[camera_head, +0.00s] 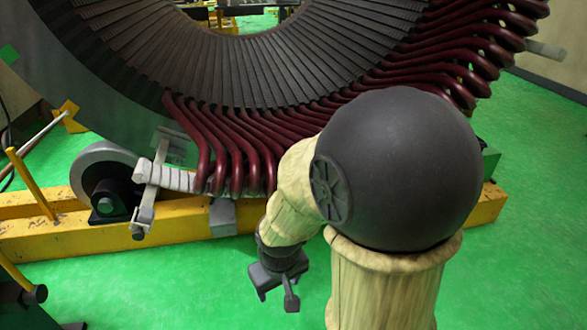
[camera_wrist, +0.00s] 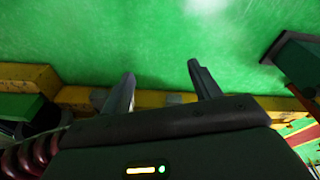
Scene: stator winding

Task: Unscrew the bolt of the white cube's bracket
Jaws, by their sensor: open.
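A pale grey bracket (camera_head: 148,195) stands upright at the left end of the dark red coils in the head view. A row of whitish blocks (camera_head: 180,179) runs from it toward the coils; I cannot single out one white cube. A small dark end piece (camera_head: 138,232) shows at the bracket's bottom, but I cannot tell whether it is the bolt. My gripper (camera_head: 277,296) is open and empty, pointing down over the green floor, to the right of the bracket and apart from it. In the wrist view, its two fingers (camera_wrist: 162,70) are spread with nothing between them. The bracket is not identifiable there.
The large stator ring (camera_head: 130,45) fills the back, with dark red coils (camera_head: 235,150) projecting toward me. A yellow beam (camera_head: 90,237) and a grey roller (camera_head: 100,165) lie near the bracket. Yellow posts (camera_head: 30,182) stand at left. Green floor (camera_head: 190,290) in front is clear.

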